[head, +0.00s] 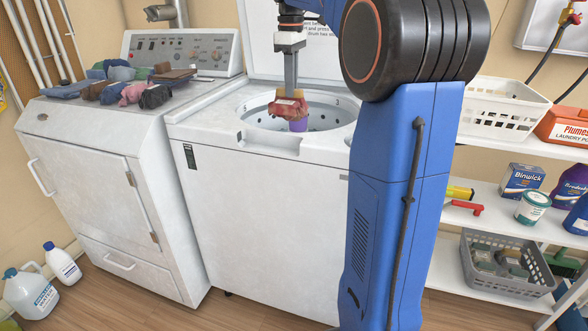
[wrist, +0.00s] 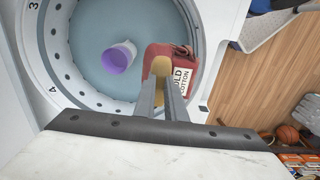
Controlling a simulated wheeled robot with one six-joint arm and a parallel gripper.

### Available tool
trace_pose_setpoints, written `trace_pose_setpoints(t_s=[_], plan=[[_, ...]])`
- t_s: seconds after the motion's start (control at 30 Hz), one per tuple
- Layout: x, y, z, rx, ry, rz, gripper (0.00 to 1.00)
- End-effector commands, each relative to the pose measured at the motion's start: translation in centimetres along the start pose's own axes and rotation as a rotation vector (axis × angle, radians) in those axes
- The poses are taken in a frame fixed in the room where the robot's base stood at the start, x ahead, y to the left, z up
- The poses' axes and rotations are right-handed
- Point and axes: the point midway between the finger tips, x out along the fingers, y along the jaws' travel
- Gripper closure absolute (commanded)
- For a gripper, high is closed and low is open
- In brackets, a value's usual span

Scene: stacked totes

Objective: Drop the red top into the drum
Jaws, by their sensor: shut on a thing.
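The red top (head: 286,109) is bunched in my gripper (head: 290,92) and hangs over the open drum (head: 263,116) of the white top-load washer. In the wrist view the red top (wrist: 153,52) shows a white tag with "COTTON" on it, and my gripper (wrist: 161,82) is shut on it. The top overlaps the right part of the drum opening (wrist: 82,88) in that view; its height above the rim is hard to tell. A purple and white cup-like piece (wrist: 118,57) is in the drum, and its purple part (head: 298,125) shows below the top.
The washer's lid (head: 262,40) stands raised behind the drum. Several folded clothes (head: 131,93) lie on the white machine at left. A white basket (head: 505,108) and laundry supplies fill shelves at right. Bottles (head: 30,292) stand on the floor at left.

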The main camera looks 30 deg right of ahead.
Motion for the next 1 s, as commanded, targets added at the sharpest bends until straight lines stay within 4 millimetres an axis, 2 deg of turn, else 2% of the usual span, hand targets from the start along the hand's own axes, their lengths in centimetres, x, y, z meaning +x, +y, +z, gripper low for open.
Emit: trace_pose_setpoints(t_s=[0.3,0.33,0.4,0.43,0.77,0.87,1.0], plan=[[0.2,0.0,0.0,0.000,0.000,0.000,1.00],[0.2,0.0,0.0,0.000,0.000,0.000,0.87],[0.2,0.0,0.0,0.000,0.000,0.000,0.71],[0.2,0.0,0.0,0.000,0.000,0.000,0.68],[0.0,0.0,0.0,0.000,0.000,0.000,0.68],[-0.7,0.0,0.0,0.000,0.000,0.000,0.68],[-2.9,0.1,-0.1,0.000,0.002,0.002,0.68]])
